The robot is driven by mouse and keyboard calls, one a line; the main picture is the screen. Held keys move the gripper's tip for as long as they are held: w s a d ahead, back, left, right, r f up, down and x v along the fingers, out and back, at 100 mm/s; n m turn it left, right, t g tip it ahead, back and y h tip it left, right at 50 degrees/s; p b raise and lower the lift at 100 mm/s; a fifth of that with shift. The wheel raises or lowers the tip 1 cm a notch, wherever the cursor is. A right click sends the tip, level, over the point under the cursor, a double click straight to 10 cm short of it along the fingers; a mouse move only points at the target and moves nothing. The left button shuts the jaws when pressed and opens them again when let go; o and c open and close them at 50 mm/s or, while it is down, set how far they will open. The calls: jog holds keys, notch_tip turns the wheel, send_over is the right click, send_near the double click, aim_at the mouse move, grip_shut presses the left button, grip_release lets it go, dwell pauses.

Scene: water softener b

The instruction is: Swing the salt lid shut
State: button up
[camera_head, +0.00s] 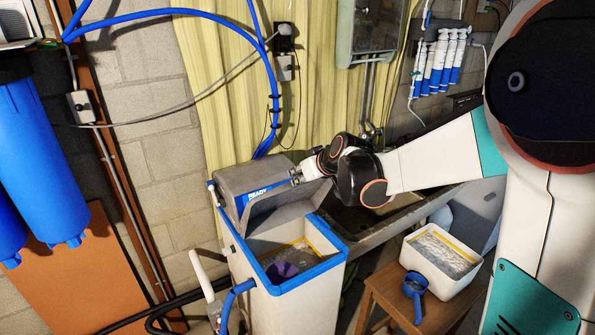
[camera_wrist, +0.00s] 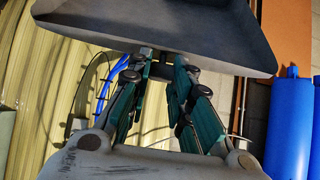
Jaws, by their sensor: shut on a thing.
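The water softener (camera_head: 290,300) is a pale cabinet with a blue rim around its open salt bin. The grey salt lid (camera_head: 280,207) stands raised and tilted at the back of the bin, in front of the control head marked READY (camera_head: 258,193). My gripper (camera_head: 295,177) is at the lid's upper edge. In the wrist view the lid (camera_wrist: 160,30) fills the top as a dark shallow pan. The fingers of my gripper (camera_wrist: 163,66) come together at its lower edge there, shut on it. The exact contact is hard to make out.
Pale salt and a purple object (camera_head: 284,270) lie in the bin. A stool (camera_head: 380,294) at right holds a white tub (camera_head: 437,288) and a blue scoop (camera_head: 414,286). A sink (camera_head: 370,220) stands behind. Blue hoses and filter housings (camera_head: 35,150) are at left.

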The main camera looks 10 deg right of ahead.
jog(key=shift+s+d+f, duration=0.15)
jog(key=shift+s+f, duration=0.25)
jog(key=shift+s, duration=0.1)
jog(key=s+d+f+b, duration=0.2)
jog(key=s+f+b, duration=0.2)
jog(key=s+f, duration=0.1)
jog(key=shift+s+f+b, duration=0.3)
jog(key=shift+s+f, duration=0.05)
jog(key=shift+f, duration=0.25)
dwell(0.3)
jog(key=s+d+f+b, duration=0.1)
jog(key=s+f+b, duration=0.2)
jog(key=f+b, duration=0.3)
jog(key=shift+s+f, duration=0.35)
jog(key=shift+f, duration=0.7)
notch_tip(320, 180, down, 8)
jog(key=s+b, duration=0.1)
jog(key=b, duration=0.6)
jog(key=shift+s+d+f, duration=0.15)
jog(key=shift+s+d, duration=0.05)
jog(key=shift+d, duration=0.05)
jog(key=shift+f, duration=0.1)
